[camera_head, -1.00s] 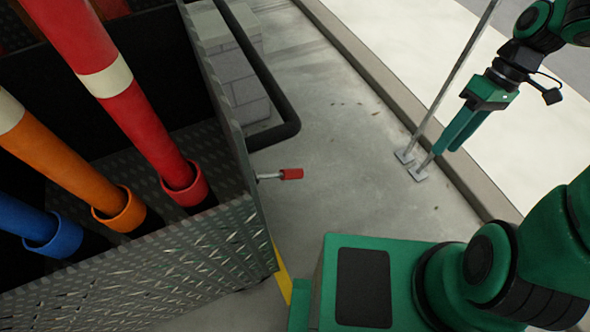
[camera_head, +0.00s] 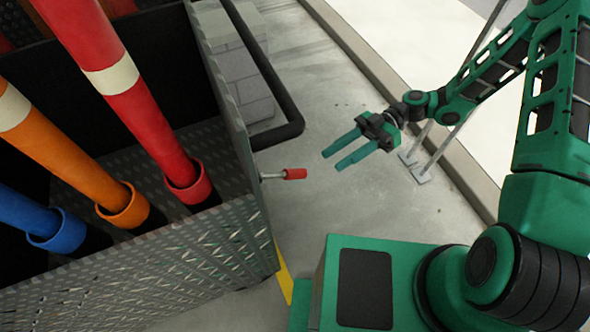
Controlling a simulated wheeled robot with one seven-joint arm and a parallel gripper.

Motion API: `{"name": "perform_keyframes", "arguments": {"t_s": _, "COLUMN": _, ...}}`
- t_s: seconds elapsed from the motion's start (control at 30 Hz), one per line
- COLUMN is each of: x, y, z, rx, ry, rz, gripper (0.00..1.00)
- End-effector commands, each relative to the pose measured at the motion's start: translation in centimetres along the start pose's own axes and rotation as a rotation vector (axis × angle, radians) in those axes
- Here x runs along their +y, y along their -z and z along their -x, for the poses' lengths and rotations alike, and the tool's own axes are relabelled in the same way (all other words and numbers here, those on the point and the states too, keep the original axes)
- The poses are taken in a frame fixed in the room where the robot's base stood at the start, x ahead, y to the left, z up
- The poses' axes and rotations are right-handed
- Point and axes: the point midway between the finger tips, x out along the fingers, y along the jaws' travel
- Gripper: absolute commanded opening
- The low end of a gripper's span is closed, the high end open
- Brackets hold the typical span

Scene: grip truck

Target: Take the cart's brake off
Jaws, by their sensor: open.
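The cart (camera_head: 205,262) is a dark diamond-plate box at the left. A short metal lever with a red grip, the brake handle (camera_head: 294,174), sticks out to the right from its side wall. My gripper (camera_head: 329,162) is open and empty. Its two green fingers point left toward the red grip, with a small gap between the fingertips and the grip in the picture. Nothing hides the red grip.
A black bent push bar (camera_head: 285,132) juts from the cart above the lever. Red (camera_head: 150,130), orange (camera_head: 70,165) and blue (camera_head: 30,217) poles stand in the cart. Grey blocks (camera_head: 235,80) lie behind the bar. Thin metal posts (camera_head: 418,150) stand by the curb at right.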

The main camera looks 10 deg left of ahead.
Motion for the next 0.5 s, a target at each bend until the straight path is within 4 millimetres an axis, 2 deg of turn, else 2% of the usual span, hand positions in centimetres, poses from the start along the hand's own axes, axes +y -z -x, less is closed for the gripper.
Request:
{"name": "perform_keyframes", "arguments": {"t_s": 0.2, "x": 1.0, "y": 0.6, "z": -1.9, "rx": 0.150, "ry": 0.015, "rz": 0.153, "gripper": 0.40}}
{"name": "perform_keyframes", "arguments": {"t_s": 0.37, "x": 1.1, "y": 0.9, "z": -2.5, "rx": 0.184, "ry": 0.016, "rz": 0.191, "gripper": 0.40}}
{"name": "perform_keyframes", "arguments": {"t_s": 0.5, "x": 1.1, "y": 1.2, "z": -3.9, "rx": 0.185, "ry": 0.017, "rz": 0.192, "gripper": 0.40}}
